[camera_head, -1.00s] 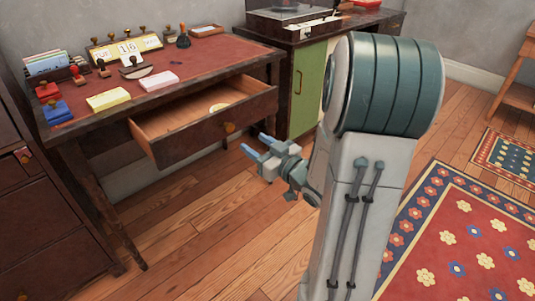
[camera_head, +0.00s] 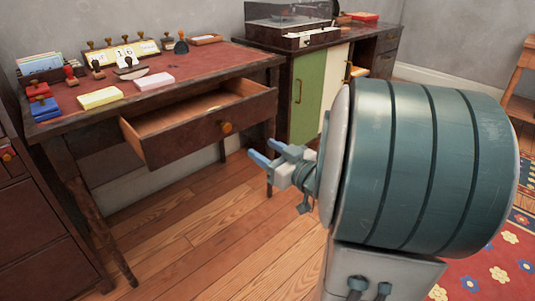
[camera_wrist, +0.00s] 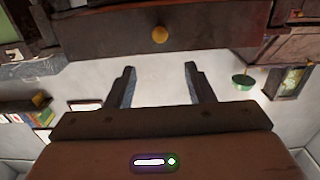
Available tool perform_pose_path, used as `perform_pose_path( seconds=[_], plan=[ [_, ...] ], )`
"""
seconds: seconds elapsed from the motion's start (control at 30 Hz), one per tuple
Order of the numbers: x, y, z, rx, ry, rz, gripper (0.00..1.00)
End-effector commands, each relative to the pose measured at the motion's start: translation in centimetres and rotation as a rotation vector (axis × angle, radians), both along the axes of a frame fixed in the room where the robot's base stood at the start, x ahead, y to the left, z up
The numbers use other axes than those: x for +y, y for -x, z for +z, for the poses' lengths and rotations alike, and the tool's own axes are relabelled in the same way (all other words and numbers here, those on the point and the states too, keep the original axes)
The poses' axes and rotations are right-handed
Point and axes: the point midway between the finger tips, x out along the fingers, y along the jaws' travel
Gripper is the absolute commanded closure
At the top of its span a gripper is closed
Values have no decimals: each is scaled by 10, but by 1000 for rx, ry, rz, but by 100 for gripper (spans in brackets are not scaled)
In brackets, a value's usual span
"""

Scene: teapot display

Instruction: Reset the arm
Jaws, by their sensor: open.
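My gripper (camera_head: 270,158) is open and empty in the head view, in the air to the right of the desk's open drawer (camera_head: 190,131). Its two blue fingers point left and are apart from the drawer. In the wrist view my gripper (camera_wrist: 160,84) shows two spread fingers with nothing between them. A dark drawer front with a round knob (camera_wrist: 160,35) shows beyond the fingers. My arm's large teal joint fills the right of the head view and hides part of the floor and rug.
The desk (camera_head: 215,70) holds stamps, a calendar (camera_head: 125,53), a yellow pad (camera_head: 100,97) and a pink pad (camera_head: 154,84). A cabinet with a green door (camera_head: 308,90) stands behind my gripper. Wooden floor (camera_head: 215,235) is clear in front of the desk. A patterned rug (camera_head: 490,270) lies at right.

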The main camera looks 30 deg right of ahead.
Motion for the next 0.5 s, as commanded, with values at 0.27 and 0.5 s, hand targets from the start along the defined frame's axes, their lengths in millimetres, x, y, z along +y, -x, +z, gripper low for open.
perform_pose_path(
  seconds=[0.27,0.5],
  plan=[
    [0,0,0,0,0,0,52],
    [-1,-5,20,22,29,-39,52]
  ],
)
